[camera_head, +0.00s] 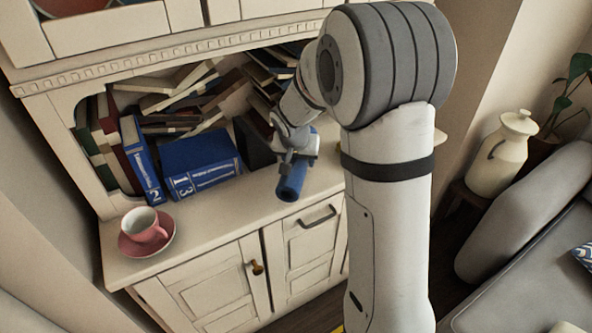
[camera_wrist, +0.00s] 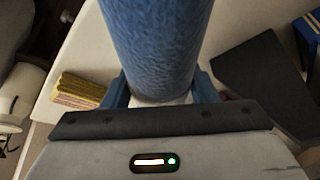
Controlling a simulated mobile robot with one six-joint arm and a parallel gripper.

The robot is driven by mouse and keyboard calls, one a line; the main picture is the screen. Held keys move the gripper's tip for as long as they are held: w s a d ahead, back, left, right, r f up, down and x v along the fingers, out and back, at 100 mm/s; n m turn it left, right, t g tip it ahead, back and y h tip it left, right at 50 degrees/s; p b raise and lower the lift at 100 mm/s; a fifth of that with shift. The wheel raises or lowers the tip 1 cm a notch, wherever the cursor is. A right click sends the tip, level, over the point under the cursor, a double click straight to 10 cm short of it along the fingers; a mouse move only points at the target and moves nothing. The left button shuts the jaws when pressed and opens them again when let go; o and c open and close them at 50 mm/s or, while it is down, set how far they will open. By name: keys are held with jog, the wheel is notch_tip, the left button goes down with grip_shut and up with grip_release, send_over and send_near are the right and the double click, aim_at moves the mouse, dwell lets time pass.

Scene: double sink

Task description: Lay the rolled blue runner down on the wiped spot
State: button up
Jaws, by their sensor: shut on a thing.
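A rolled blue runner (camera_head: 292,181) is held in my gripper (camera_head: 297,150) above the front part of the cabinet's counter. In the wrist view the roll (camera_wrist: 156,40) fills the top middle, between the two blue fingers of my gripper (camera_wrist: 160,88), which are shut on it. In the head view the roll is tilted, with its near end toward the counter's front edge. I cannot make out a wiped spot on the pale counter (camera_head: 225,213); my arm hides its right part.
A pink cup (camera_head: 142,224) on a saucer (camera_head: 147,246) stands at the front left. A yellow bundle (camera_wrist: 80,90) and a dark block (camera_wrist: 262,78) flank the roll. Bare counter shows between cup and roll.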

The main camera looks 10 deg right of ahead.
jog(key=shift+s+a+f, duration=0.1)
jog(key=shift+a+f, duration=0.05)
jog(key=shift+f, duration=1.65)
jog(key=shift+b, duration=0.35)
jog(key=shift+f, duration=0.2)
jog(key=o, duration=1.1)
jog(key=shift+r, duration=0.1)
